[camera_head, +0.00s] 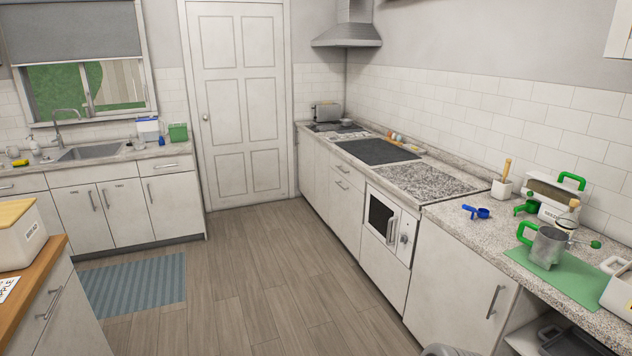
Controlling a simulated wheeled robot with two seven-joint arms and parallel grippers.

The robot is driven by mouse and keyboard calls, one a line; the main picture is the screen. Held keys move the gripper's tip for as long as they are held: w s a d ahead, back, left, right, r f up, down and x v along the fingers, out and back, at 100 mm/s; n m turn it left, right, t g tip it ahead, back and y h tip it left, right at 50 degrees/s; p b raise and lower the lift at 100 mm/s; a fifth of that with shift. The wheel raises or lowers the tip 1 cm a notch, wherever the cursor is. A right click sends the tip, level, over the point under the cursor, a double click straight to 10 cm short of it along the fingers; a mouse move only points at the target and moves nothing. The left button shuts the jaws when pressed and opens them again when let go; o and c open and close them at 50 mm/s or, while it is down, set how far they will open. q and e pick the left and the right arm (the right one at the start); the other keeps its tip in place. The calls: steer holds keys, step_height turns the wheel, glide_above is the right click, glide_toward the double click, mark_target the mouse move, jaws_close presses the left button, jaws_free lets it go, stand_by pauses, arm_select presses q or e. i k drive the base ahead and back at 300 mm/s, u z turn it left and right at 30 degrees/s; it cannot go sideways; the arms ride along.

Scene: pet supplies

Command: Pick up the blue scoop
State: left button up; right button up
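The blue scoop (476,212) lies on the right-hand counter, near the counter's front edge and to the right of the speckled cooktop section. Its handle points left and its small cup is at the right. Nothing touches it that I can see. Neither of my grippers shows in the head view.
Right of the scoop are a green scoop (526,207), a metal pitcher with green handle (548,246) on a green mat (577,280), and a white container (549,211). A utensil pot (501,189) stands behind. The wooden floor (235,290) is open in the middle.

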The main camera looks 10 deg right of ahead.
mark_target(483, 212)
steer(key=z, duration=0.45)
steer(key=i, duration=2.25)
steer(key=z, duration=0.6)
